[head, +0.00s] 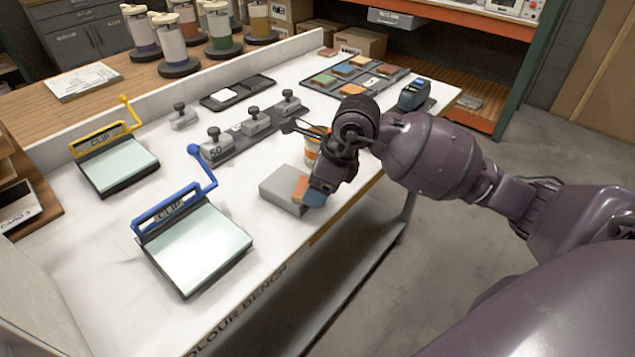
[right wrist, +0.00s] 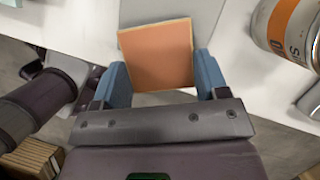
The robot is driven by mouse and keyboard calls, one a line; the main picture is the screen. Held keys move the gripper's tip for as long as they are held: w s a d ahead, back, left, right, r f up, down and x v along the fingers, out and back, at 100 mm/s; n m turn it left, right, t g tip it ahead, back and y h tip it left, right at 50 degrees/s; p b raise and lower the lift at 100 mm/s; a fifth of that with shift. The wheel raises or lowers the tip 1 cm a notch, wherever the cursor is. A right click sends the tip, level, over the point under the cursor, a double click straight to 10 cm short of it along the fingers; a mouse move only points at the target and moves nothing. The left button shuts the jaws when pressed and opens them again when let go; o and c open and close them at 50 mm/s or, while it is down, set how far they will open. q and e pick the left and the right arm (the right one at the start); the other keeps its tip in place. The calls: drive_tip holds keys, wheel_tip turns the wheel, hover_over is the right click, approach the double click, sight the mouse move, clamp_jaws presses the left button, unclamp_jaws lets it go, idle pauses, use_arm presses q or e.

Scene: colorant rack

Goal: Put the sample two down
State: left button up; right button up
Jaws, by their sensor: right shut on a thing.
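My right gripper (head: 314,194) is shut on an orange square sample tile (head: 300,187), at the near right edge of the white bench. In the right wrist view the tile (right wrist: 158,55) sits between the two blue fingers (right wrist: 162,82), its orange face showing. A plain grey block (head: 280,187) stands on the bench right beside the tile in the head view, and its pale top (right wrist: 170,10) shows beyond the tile in the wrist view. I cannot tell whether the tile touches the block. My left gripper is not in view.
A tin with an orange band (head: 312,150) stands close behind the gripper. A blue-handled clip board (head: 200,250) and a yellow-handled one (head: 115,165) lie left. A tray of coloured tiles (head: 335,90) is at the back. White bench around the grey block's left is clear.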

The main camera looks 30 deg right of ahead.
drive_tip(key=o, duration=0.9)
drive_tip(key=p+v, duration=0.1)
drive_tip(key=v, duration=1.1)
drive_tip(key=shift+r, duration=0.1)
